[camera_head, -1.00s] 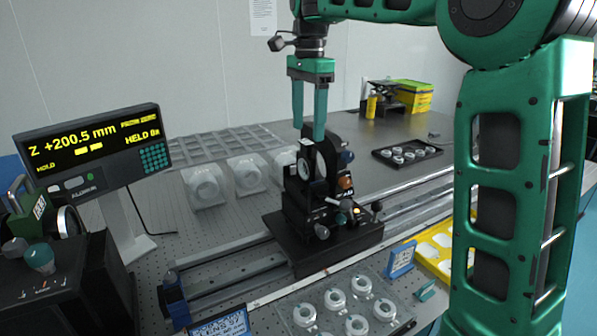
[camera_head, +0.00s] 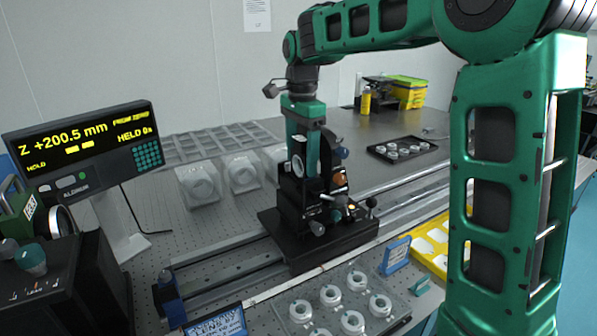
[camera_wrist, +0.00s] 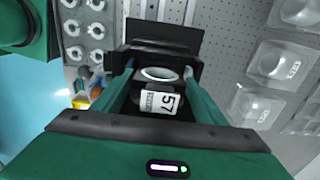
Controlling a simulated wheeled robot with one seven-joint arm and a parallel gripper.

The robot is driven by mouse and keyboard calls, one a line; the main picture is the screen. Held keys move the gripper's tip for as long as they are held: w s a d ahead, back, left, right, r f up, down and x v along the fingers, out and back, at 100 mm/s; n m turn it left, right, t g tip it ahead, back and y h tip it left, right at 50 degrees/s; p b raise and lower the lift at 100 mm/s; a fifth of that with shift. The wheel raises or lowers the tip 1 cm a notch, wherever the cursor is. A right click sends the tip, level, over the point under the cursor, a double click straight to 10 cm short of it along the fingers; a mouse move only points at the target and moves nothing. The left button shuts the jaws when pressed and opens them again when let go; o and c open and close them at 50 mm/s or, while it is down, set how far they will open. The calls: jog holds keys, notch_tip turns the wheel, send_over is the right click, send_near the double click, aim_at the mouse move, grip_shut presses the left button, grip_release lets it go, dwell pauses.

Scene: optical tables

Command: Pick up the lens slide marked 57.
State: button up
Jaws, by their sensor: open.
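The lens slide marked 57 (camera_wrist: 160,102) shows in the wrist view as a white label with a dark number, with a pale lens ring (camera_wrist: 160,73) beyond it. It is in a black mount, which stands upright on the rail carriage (camera_head: 310,195) in the head view. My gripper (camera_wrist: 158,72) is open, with one green finger on each side of the slide. In the head view my gripper (camera_head: 303,165) reaches down at the top of the mount. I cannot tell whether the fingers touch the slide.
A readout (camera_head: 85,142) at left shows Z +200.5 mm and HELD 0s. Clear lens holders (camera_head: 198,187) stand behind the rail. A tray of rings (camera_head: 330,295) lies in front, with a blue-framed sign (camera_head: 396,255) and a yellow tray (camera_head: 432,240) to its right. Knobs (camera_head: 340,180) jut from the mount's right side.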

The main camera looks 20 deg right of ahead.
jog(key=c, duration=0.9)
jog(key=shift+r, duration=0.1)
jog(key=shift+c, duration=0.2)
